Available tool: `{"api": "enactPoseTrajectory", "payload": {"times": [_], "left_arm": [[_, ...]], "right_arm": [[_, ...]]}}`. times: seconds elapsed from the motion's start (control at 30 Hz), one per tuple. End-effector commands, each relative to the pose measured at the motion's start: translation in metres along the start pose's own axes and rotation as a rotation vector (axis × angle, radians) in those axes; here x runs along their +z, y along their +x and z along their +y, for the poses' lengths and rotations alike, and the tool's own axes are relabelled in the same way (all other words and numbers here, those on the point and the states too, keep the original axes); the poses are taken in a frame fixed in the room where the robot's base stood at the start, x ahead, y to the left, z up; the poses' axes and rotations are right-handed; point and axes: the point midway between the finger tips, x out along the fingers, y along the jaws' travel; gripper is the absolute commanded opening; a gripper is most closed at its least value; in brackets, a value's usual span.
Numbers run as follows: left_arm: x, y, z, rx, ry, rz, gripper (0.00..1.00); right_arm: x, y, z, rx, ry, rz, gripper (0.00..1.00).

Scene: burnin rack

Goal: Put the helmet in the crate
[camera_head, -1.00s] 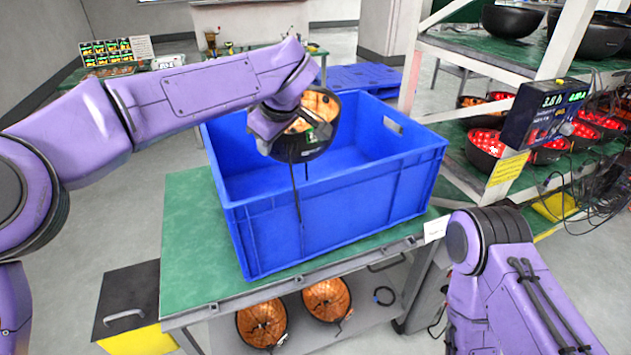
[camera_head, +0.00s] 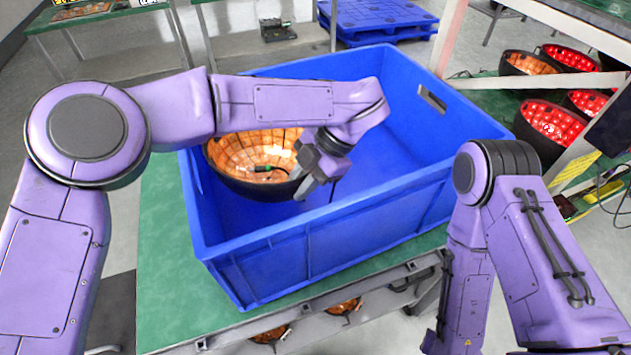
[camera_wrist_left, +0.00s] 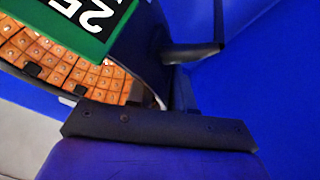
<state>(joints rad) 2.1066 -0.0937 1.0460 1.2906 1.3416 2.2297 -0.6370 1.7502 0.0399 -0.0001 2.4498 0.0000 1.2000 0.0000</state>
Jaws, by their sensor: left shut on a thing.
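The helmet (camera_head: 255,160) is a dark bowl shape with an orange, tiled inside facing up. My left gripper (camera_head: 310,182) is shut on the helmet's right rim. In the left wrist view the helmet's orange tiles (camera_wrist_left: 60,60) and a green label fill the upper left, with blue crate wall around. Whether the helmet touches the crate floor cannot be told. My right arm shows at the right; its gripper is out of view.
The crate stands on a green-topped table (camera_head: 165,270). Its right half is empty. A rack at the right holds red-lit helmets (camera_head: 550,125). A blue pallet (camera_head: 375,20) lies behind. More helmets (camera_head: 345,306) sit on the shelf below the table.

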Motion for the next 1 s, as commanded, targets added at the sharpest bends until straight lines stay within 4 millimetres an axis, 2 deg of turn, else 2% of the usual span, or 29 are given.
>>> {"api": "enactPoseTrajectory", "payload": {"times": [0.1,0.43,0.8,0.83,0.87,0.9,1.0], "left_arm": [[0.014,0.019,-0.007,0.003,0.01,-0.001,0.0],[0.037,0.059,-0.017,0.005,0.011,-0.002,0.0],[0.041,0.067,-0.018,0.006,0.008,-0.004,0.0],[0.041,0.067,-0.018,0.005,0.009,-0.004,0.31],[0.04,0.067,-0.018,0.005,0.009,-0.004,0.41],[0.04,0.067,-0.018,0.005,0.009,-0.004,0.48],[0.04,0.067,-0.018,0.005,0.009,-0.004,0.48]], "right_arm": [[-0.002,-0.005,0.001,0.0,0.0,-0.001,0.0],[-0.005,-0.012,0.001,0.0,0.0,-0.001,0.0],[-0.004,-0.01,0.001,0.0,0.0,0.0,0.0],[-0.004,-0.01,0.001,0.0,0.0,0.0,0.0],[-0.004,-0.01,0.001,0.0,0.0,0.0,0.0],[-0.004,-0.01,0.001,0.0,0.0,0.0,0.0],[-0.004,-0.01,0.001,0.0,0.0,0.0,0.0]]}}
